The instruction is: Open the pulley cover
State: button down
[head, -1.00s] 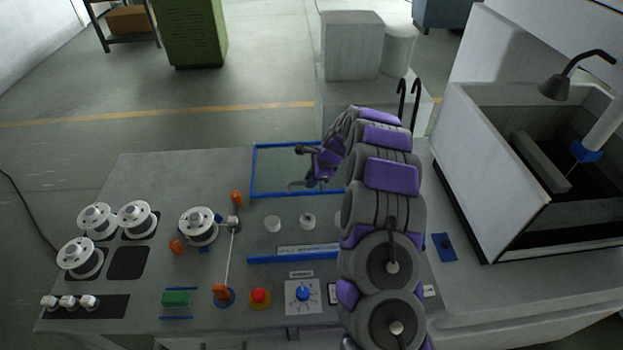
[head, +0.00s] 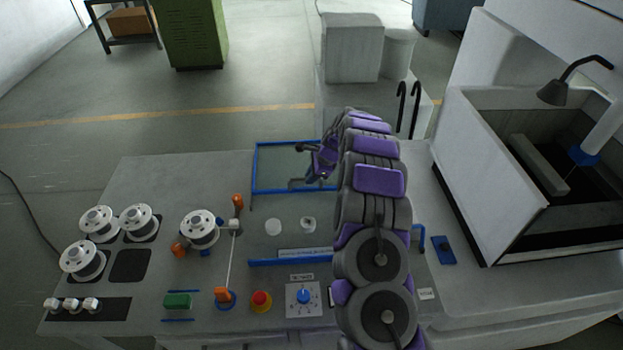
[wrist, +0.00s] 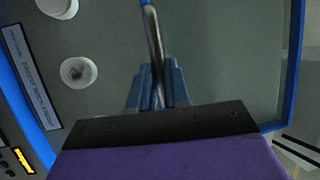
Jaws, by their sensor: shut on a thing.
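The pulley cover (head: 253,168) is a clear panel in a blue frame. In the head view it stands raised at the back of the machine bed, its top edge above the bed's back edge. My gripper (head: 310,167) is at the cover, partly hidden by my arm. In the wrist view my gripper (wrist: 157,88) is shut around a thin metal handle bar (wrist: 153,35), and a blue frame edge (wrist: 293,70) runs along the right. Two pale round pulleys (head: 273,227) (head: 308,224) lie on the bed in front of the cover. My arm hides the cover's right part.
White spools (head: 200,228) stand on the left of the bed. A red button (head: 261,300) and a blue knob (head: 304,296) are at the front. A blue strip (head: 290,262) lies before the pulleys. An open tank (head: 470,170) stands at the right.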

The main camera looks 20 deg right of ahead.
jog(key=shift+w+d+r, duration=0.1)
jog(key=shift+w+r, duration=0.05)
jog(key=shift+w, duration=0.45)
jog(key=c, duration=1.1)
grip_release()
jog(key=shift+w, duration=0.15)
jog(key=v, duration=1.7)
jog(key=shift+d+p, duration=0.2)
jog(key=shift+p, duration=0.25)
